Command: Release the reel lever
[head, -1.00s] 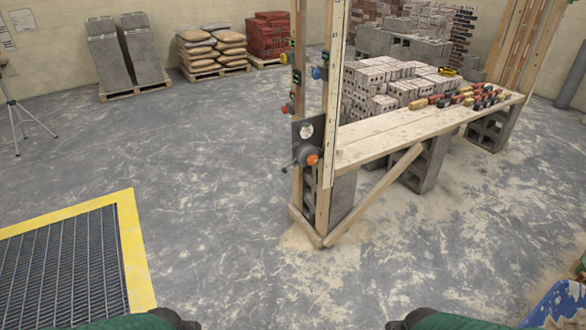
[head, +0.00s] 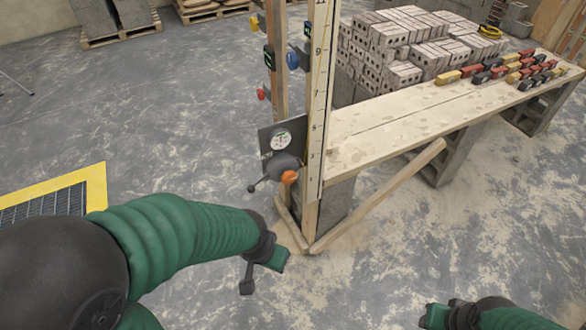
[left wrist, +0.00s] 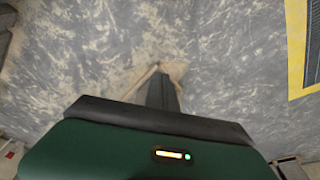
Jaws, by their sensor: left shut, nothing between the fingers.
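The reel (head: 284,168) is a dark grey drum on the wooden post, below a plate with a round white gauge (head: 281,140). It has an orange knob (head: 289,177) at its front. A lever with a dark ball end (head: 252,188) sticks out to the left, slightly downward. My left gripper (head: 247,285) is below and in front of the reel, apart from it, pointing downward. It is shut and empty; its dark fingers show in the left wrist view (left wrist: 162,92). My right gripper (head: 435,316) is low at the right, with its fingers not clear.
A plank bench (head: 400,115) on concrete blocks runs right from the post, with a slanted brace (head: 385,192) below it. Small coloured blocks lie on the bench. A yellow-edged floor grate (head: 95,183) is at the left. The floor left of the post is clear.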

